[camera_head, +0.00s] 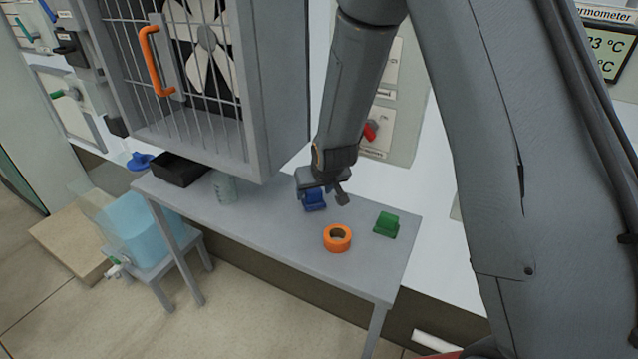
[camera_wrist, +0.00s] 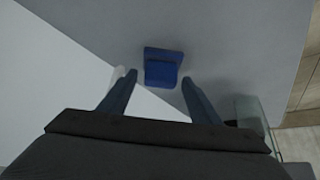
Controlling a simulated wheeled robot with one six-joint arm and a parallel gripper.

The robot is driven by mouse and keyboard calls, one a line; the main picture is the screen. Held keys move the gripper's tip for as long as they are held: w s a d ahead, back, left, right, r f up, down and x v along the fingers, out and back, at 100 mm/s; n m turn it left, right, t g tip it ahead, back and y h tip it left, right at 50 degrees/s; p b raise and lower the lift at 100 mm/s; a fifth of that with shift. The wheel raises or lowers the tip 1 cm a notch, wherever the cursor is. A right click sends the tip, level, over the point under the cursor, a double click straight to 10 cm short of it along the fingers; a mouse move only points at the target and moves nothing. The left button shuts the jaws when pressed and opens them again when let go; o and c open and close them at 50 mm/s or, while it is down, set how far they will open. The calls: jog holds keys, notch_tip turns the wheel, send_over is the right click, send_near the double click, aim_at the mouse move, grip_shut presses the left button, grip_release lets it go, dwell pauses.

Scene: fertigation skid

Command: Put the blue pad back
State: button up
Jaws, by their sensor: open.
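The blue pad (camera_head: 314,200) lies on the grey table (camera_head: 270,222), near its back edge. My gripper (camera_head: 322,190) is just above and behind it in the head view and hides part of it. In the wrist view the blue pad (camera_wrist: 163,68) shows whole, as a small block with a raised step. My gripper's two fingers (camera_wrist: 157,84) are spread apart on either side of the line to the pad, with nothing between their tips. I cannot tell how high the fingertips are above the table.
An orange ring (camera_head: 337,238) and a green block (camera_head: 386,224) stand to the right on the table. A clear glass (camera_head: 224,188) and a black tray (camera_head: 179,169) stand to the left. A grey fan cabinet (camera_head: 275,85) overhangs the table's left part. The front of the table is clear.

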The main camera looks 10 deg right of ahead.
jog(key=b+v, duration=0.1)
jog(key=v, duration=1)
jog(key=s+d+m+g, duration=0.1)
jog(key=s+d+g, duration=0.1)
jog(key=s+d, duration=0.4)
jog(key=s+d+m+g+h, duration=0.1)
jog(key=s+d+g, duration=0.2)
jog(key=s, duration=1.1)
jog(key=d, duration=0.2)
jog(key=shift+s+d+r, duration=0.15)
jog(key=shift+s+d, duration=0.1)
jog(key=shift+d, duration=0.1)
